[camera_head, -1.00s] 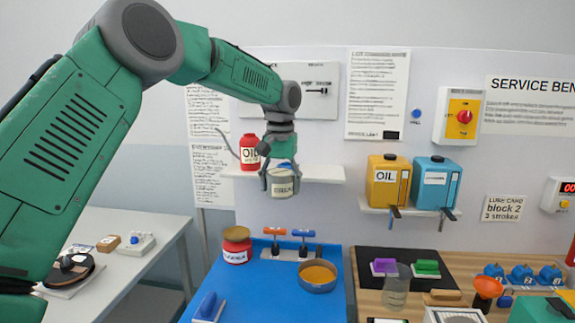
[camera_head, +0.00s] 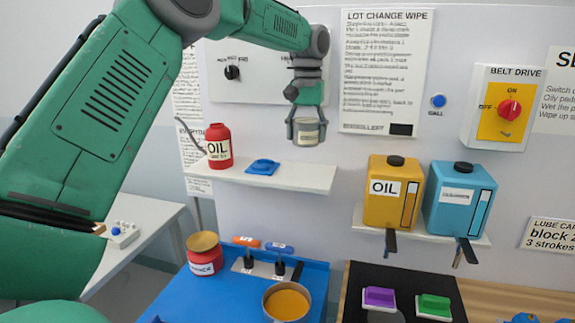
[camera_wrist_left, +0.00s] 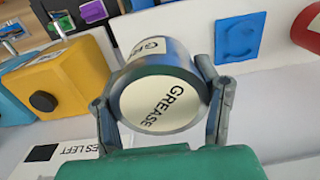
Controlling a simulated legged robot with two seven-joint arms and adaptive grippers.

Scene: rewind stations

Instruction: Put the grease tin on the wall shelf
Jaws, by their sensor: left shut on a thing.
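The grease tin (camera_head: 307,131) is a small grey can with a cream label and lid. My left gripper (camera_head: 306,137) is shut on it, and its fingers sit on both sides of the tin. In the left wrist view the tin (camera_wrist_left: 160,100) shows its lid marked GREASE between the fingertips (camera_wrist_left: 160,112). In the head view the tin appears above the right part of the white wall shelf (camera_head: 290,176), apart from its surface. My right gripper is not in view.
The shelf's right part is clear. Yellow (camera_head: 392,190) and blue (camera_head: 459,197) jugs stand on another shelf to the right. A blue bench (camera_head: 230,290) lies below.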

